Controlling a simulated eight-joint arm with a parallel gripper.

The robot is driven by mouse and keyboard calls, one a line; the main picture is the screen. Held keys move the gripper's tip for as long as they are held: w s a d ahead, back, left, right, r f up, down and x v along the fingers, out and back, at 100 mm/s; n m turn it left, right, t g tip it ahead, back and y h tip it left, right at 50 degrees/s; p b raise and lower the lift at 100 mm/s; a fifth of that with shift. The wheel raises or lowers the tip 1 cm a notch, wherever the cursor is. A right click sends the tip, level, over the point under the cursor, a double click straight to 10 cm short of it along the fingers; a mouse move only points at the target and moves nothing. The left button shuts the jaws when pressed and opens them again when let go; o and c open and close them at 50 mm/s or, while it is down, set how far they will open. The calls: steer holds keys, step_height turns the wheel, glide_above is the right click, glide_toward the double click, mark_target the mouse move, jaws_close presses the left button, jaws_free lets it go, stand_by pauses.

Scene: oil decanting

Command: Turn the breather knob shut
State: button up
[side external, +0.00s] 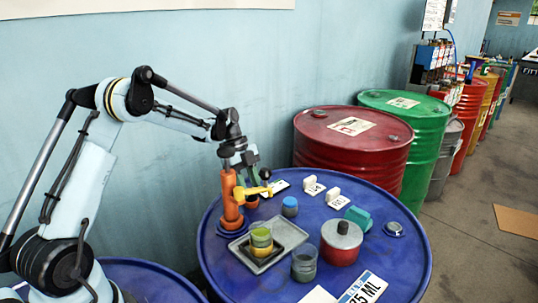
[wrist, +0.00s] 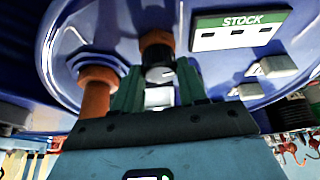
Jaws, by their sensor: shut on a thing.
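The blue drum top (side external: 225,262) carries an orange tap column (side external: 230,200) with a yellow lever (side external: 257,190). My gripper (side external: 251,178) points down just behind the column, over a small orange-brown fitting (side external: 252,201). In the wrist view my gripper (wrist: 160,88) has its green fingers on either side of the breather knob (wrist: 158,75), a small dark piece with a pale face, and is shut on it. The brown fitting (wrist: 157,45) shows beyond the knob. The orange column (wrist: 96,95) is left of the fingers. The knob is mostly hidden in the side view.
A grey tray (side external: 287,262) holds a glass of yellow-green liquid (side external: 262,240). A STOCK card (wrist: 238,30) lies beside the fitting. Other drums stand behind.

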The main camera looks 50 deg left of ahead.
steer(key=n+t, duration=0.1)
steer(key=n, duration=0.2)
steer(key=n+t+y, duration=0.1)
steer(key=n, duration=0.2)
steer(key=shift+s+n, duration=0.2)
steer(key=shift+n, duration=0.1)
steer(key=n, duration=0.2)
steer(key=n+t+y, duration=0.1)
steer(key=n, duration=0.2)
steer(key=shift+s+d+t+y, duration=0.1)
steer(key=shift+d+t+y, duration=0.05)
steer(key=shift+t+y, duration=0.15)
steer(key=shift+n, duration=0.3)
steer(key=o, duration=1.1)
steer(key=shift+c, duration=0.2)
steer(key=v, duration=1.2)
